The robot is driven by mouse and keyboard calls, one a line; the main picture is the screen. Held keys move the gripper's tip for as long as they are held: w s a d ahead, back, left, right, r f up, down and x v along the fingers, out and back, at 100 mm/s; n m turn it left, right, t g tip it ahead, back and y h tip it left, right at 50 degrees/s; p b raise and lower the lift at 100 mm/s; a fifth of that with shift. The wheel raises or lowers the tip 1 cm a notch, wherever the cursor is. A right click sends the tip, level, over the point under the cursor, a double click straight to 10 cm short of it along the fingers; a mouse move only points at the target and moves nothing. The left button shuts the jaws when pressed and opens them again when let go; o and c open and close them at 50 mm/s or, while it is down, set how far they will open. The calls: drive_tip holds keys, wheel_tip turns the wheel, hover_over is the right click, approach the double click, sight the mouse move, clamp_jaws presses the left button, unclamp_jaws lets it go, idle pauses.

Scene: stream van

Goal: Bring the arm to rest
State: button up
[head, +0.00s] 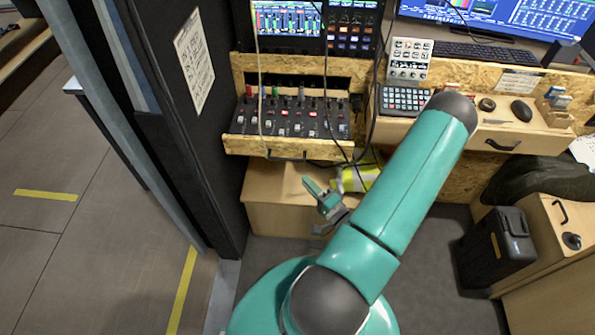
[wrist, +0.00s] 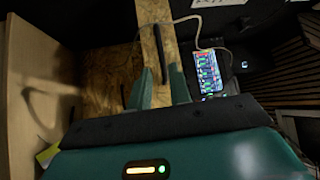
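My teal arm reaches up from its base at the bottom of the head view and folds over at a dark grey joint. My gripper (head: 322,196) shows small beside the arm, in front of the wooden cabinet below the mixing panel. In the wrist view my gripper (wrist: 161,88) has two teal fingers standing apart. The gap between them shows only a wooden board behind. Nothing is held. Part of the wrist is hidden behind the arm in the head view.
A mixing panel (head: 292,116) sits on a wooden shelf with hanging cables. A keypad (head: 405,100) and mouse (head: 521,110) lie on the desk at right. A yellow vest (head: 358,178) is near my gripper. A black case (head: 494,248) stands at right. Floor at left is clear.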

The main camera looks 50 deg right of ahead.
drive_tip(key=shift+s+a+f, duration=0.1)
drive_tip(key=shift+s+f, duration=0.05)
drive_tip(key=shift+s, duration=1)
